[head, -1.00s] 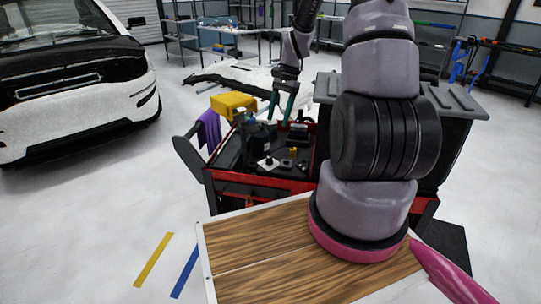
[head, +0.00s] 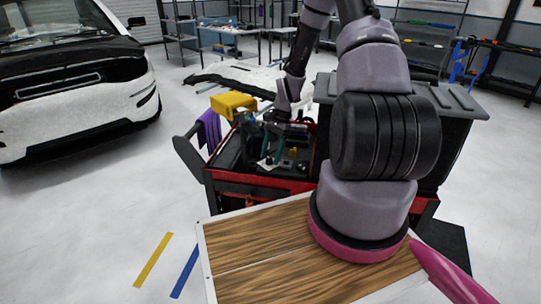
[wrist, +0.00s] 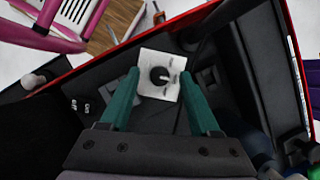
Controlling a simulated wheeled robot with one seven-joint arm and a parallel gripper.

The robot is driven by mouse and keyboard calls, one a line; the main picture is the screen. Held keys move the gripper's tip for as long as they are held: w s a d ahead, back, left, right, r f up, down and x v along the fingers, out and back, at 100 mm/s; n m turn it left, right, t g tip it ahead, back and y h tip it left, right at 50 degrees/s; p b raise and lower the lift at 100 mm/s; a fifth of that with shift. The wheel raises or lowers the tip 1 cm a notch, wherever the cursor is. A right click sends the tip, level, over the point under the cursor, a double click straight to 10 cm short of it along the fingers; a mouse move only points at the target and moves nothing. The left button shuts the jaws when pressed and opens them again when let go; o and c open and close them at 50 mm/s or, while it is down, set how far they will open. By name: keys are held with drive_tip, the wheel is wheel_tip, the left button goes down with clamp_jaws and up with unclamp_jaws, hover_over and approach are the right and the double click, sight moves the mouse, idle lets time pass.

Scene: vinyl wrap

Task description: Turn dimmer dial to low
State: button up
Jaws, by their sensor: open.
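The dimmer dial (wrist: 159,75) is a round black knob on a white square plate (wrist: 155,95), seen in the wrist view near the middle. The plate lies in the tray of the red and black tool cart (head: 262,187). My gripper (wrist: 160,78) has two green fingers, apart, one on each side of the plate, with the dial between their tips in the picture. I cannot tell whether the fingers touch the plate or stay above it. In the head view my gripper (head: 272,150) points down into the cart tray, and the dial is too small to make out there.
The cart tray has raised walls and holds dark items and a small orange-yellow object (head: 293,153). A yellow object (head: 233,104) and a purple cloth (head: 209,130) are at its left side. A white and black car (head: 75,80) stands at left, with open floor between.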

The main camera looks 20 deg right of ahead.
drive_tip(key=shift+f, duration=0.1)
clamp_jaws()
drive_tip(key=shift+a+n, duration=0.1)
drive_tip(key=shift+n, duration=0.4)
drive_tip(key=n+g+h, duration=0.1)
drive_tip(key=n, duration=0.4)
drive_tip(key=shift+w+a+n+g+h, duration=0.1)
drive_tip(key=shift+a+n+g+h, duration=0.05)
drive_tip(key=shift+n+g+h, duration=0.2)
drive_tip(key=n+h, duration=0.1)
drive_tip(key=n, duration=0.1)
drive_tip(key=n+g+h, duration=0.1)
drive_tip(key=n, duration=0.2)
drive_tip(key=shift+a, duration=0.1)
drive_tip(key=shift+n, duration=0.35)
unclamp_jaws()
